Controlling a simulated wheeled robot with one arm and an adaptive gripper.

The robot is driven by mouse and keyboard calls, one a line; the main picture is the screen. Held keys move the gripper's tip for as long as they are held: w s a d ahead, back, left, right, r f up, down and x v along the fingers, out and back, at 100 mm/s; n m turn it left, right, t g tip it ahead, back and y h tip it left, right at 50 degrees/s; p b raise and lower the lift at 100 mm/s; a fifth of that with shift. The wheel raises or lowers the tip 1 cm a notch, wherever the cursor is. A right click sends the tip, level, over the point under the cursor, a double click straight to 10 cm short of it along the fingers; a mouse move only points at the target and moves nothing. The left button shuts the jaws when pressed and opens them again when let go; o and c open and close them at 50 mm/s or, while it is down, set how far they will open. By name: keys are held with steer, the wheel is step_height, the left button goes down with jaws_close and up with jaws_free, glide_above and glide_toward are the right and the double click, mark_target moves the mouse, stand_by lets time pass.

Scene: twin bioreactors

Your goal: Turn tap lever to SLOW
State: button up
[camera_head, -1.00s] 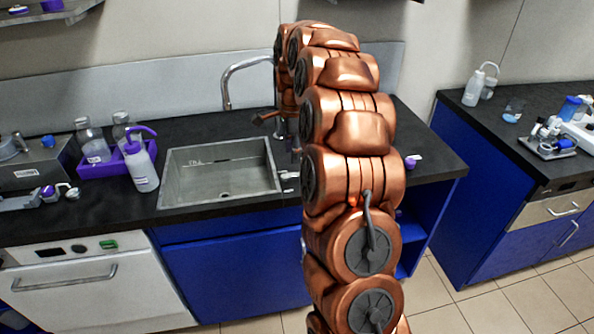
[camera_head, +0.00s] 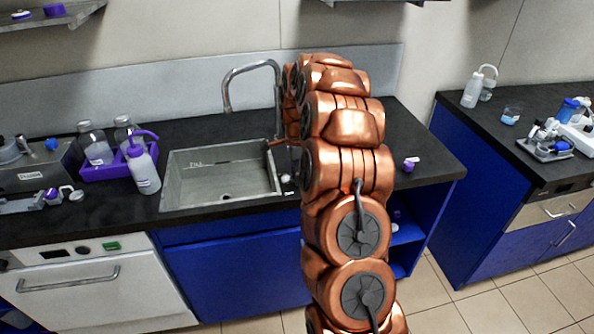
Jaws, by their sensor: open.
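The tap (camera_head: 250,69) is a grey curved spout that rises behind the sink (camera_head: 176,199) and bends over it. Its lever cannot be made out; my copper arm covers the area at the right of the tap's base. A small pale patch (camera_head: 287,178) shows on the counter at the sink's right edge, too small to tell what it is. Only a brown part of my gripper (camera_head: 281,144) shows, beside the tap's upright and over the sink's back right corner. My gripper is open; its fingertips are mostly hidden, and whether it touches the lever cannot be seen.
A purple rack (camera_head: 105,171) with bottles and a white wash bottle (camera_head: 143,170) stand left of the sink. A small purple-and-white item (camera_head: 410,164) lies on the counter at right. A shelf (camera_head: 60,18) hangs at upper left. The sink looks empty.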

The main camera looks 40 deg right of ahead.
steer(key=shift+f, duration=0.1)
steer(key=shift+c, duration=0.4)
jaws_close()
